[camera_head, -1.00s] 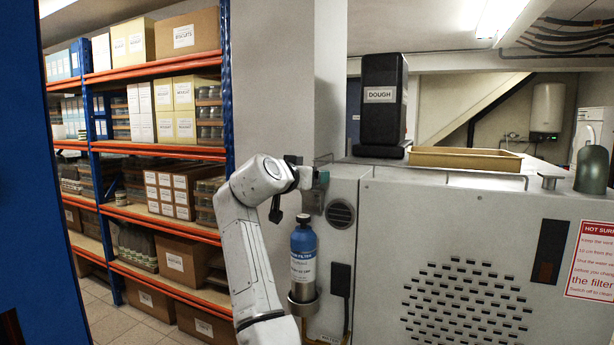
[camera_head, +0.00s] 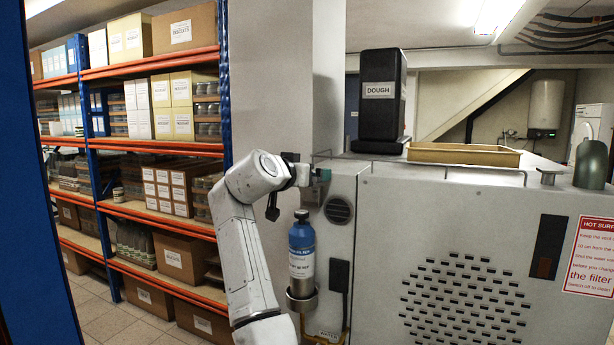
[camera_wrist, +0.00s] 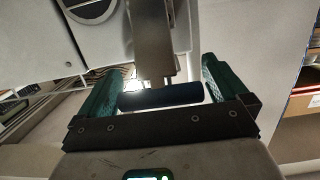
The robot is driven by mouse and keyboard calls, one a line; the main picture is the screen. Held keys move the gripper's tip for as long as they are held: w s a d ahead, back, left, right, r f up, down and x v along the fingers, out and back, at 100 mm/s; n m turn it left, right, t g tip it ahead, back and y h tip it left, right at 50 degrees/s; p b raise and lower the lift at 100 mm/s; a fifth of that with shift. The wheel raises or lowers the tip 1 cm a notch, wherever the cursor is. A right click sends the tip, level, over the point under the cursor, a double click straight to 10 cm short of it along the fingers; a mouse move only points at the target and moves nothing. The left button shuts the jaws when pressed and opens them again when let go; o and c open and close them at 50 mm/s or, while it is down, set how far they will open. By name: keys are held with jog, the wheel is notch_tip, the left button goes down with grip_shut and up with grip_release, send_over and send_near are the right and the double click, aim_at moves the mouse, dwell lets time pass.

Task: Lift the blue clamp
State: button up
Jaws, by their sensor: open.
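In the wrist view, a dark blue-black rounded bar (camera_wrist: 160,96) lies crosswise between the teal fingers of my gripper (camera_wrist: 163,72). The fingers are open, one on each side of the bar. A grey metal upright (camera_wrist: 153,40) comes down to the bar. It may be the blue clamp, but its colour is too dark to be sure. In the head view my gripper (camera_head: 322,174) is at the left edge of the grey machine (camera_head: 400,215), above the blue filter bottle (camera_head: 301,243). The bar cannot be made out there.
The filter bottle stands upright in a round holder (camera_head: 302,300) on the machine's side. A black dough box (camera_head: 380,105) and a tan tray (camera_head: 463,155) sit on top. Orange shelves (camera_head: 150,148) with boxes and jars stand at left. A pale pillar (camera_head: 275,85) rises behind my arm.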

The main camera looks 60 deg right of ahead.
jog(key=b+v, duration=0.2)
jog(key=v, duration=0.7)
jog(key=shift+a, duration=0.35)
jog(key=shift+s+a+f+b, duration=0.2)
jog(key=shift+f+b, duration=0.15)
jog(key=shift+b, duration=0.35)
jog(key=c, duration=0.3)
jog(key=a+f+h+b, duration=0.2)
jog(key=s+a+f+h+b, duration=0.1)
jog(key=a+f+h+b, duration=0.1)
jog(key=a, duration=0.1)
jog(key=a+f+h+b, duration=0.1)
jog(key=a+f+b, duration=0.2)
jog(key=shift+s+h, duration=0.2)
jog(key=shift+h, duration=0.2)
jog(key=c, duration=0.9)
jog(key=shift+a+f+t, duration=0.1)
jog(key=shift+a+t, duration=0.3)
jog(key=shift+c, duration=1.5)
jog(key=shift+d+r, duration=0.25)
jog(key=shift+d, duration=0.05)
jog(key=shift+c, duration=0.8)
jog(key=p+x, duration=0.4)
jog(key=x, duration=0.7)
jog(key=shift+w+d+r, duration=0.1)
jog(key=shift+d+r, duration=0.15)
jog(key=shift+r, duration=0.05)
grip_shut()
jog(key=shift+w+d+r, duration=0.1)
jog(key=shift+d, duration=0.55)
